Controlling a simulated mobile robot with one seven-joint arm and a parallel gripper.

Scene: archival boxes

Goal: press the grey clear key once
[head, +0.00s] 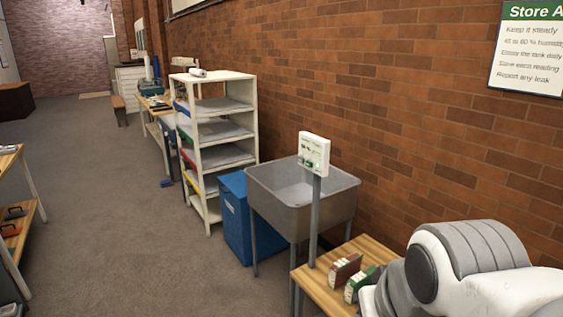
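A small white panel (314,152) stands on top of a grey post in front of the sink, right of centre in the head view. Its face shows a dark strip of marks and a few small greenish and grey spots near its lower part. They are too small to tell which, if any, is the grey clear key. My gripper is not in view. Only a thick white and grey part of my arm shows at the lower right, apart from the panel in the picture.
A grey sink (287,202) stands behind the post, with a blue bin (236,222) to its left. A wooden table (315,287) at the front carries a red box (345,271) and a green box (358,285). White shelving (252,129) stands farther back. The floor at left centre is clear.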

